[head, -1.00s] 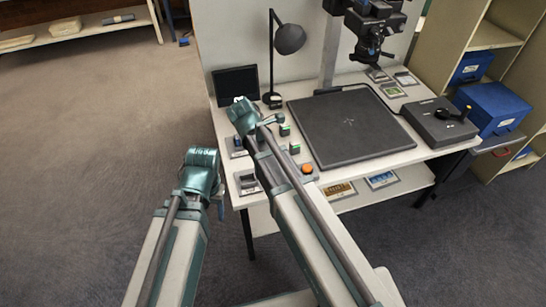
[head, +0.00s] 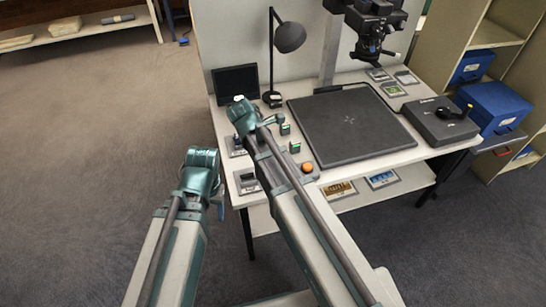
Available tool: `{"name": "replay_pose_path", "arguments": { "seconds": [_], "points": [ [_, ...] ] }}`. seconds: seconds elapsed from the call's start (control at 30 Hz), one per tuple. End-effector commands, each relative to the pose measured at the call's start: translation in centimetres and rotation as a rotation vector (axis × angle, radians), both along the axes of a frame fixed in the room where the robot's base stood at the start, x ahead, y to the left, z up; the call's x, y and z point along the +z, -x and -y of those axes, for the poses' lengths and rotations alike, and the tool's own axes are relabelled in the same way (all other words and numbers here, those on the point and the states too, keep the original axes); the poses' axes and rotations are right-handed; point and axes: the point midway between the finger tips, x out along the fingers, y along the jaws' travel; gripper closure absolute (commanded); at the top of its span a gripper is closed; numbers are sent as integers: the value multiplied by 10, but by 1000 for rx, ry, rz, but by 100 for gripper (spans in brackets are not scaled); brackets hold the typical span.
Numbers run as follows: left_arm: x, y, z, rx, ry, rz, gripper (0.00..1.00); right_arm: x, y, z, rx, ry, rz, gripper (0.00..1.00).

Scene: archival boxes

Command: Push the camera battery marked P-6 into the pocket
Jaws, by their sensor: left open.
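No marking P-6 is readable at this size, so I cannot tell which small item is that battery or which holder has its pocket. Two small dark blocks with green parts, one farther back (head: 284,128) and one nearer (head: 295,147), stand on the table left of the black mat. A small pale holder (head: 247,187) with a dark item lies at the table's front left corner. My left gripper (head: 221,209) is open, just left of that corner and apart from it. My right arm reaches over the table's left side; its gripper is hidden behind its wrist.
A black mat (head: 350,125) fills the middle of the white table under a camera on a column. A lamp (head: 289,38), a dark screen (head: 236,82), an orange button (head: 307,167) and a black box (head: 440,118) stand around it. Several small trays lie behind.

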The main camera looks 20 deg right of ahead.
Motion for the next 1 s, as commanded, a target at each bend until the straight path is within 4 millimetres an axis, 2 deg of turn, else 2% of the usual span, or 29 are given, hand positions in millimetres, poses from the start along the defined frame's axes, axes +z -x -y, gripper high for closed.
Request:
{"name": "replay_pose_path", "arguments": {
  "seconds": [0.37, 1.0],
  "points": [
    [-1, 0, 0, 0, 0, 0, 40, -1, 0, 0, 0, 0, 0, 100],
    [-14, 0, 0, 0, 0, 0, 40, -14, 0, 0, 0, 0, 0, 100]
  ]
}}
